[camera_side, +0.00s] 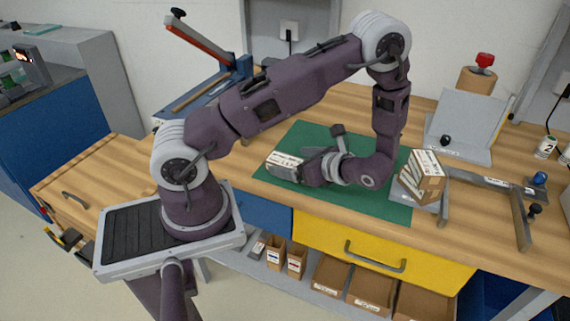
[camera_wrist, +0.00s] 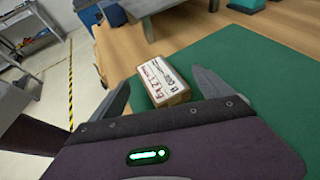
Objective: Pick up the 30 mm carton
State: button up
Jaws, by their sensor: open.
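A small carton with a white label on top (camera_side: 285,161) lies on the green mat near its left edge. In the wrist view the carton (camera_wrist: 165,83) shows its printed label and brown cardboard end. My gripper (camera_side: 294,168) is open and low over the mat, reaching left to this carton. In the wrist view the two fingers of my gripper (camera_wrist: 160,78) stand apart, one on each side of the carton. A gap shows at the right finger; the left finger is closer. A second, larger carton (camera_side: 426,182) sits tilted at the mat's right. No size marking is readable.
The green mat (camera_side: 300,135) lies on a wooden bench (camera_side: 110,180). Behind my arm is a blue device with a red lever (camera_side: 195,42). Grey metal fixtures (camera_side: 485,180) stand at the right. Much of the mat around the carton is clear.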

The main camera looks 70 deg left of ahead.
jog(key=shift+x, duration=1)
grip_shut()
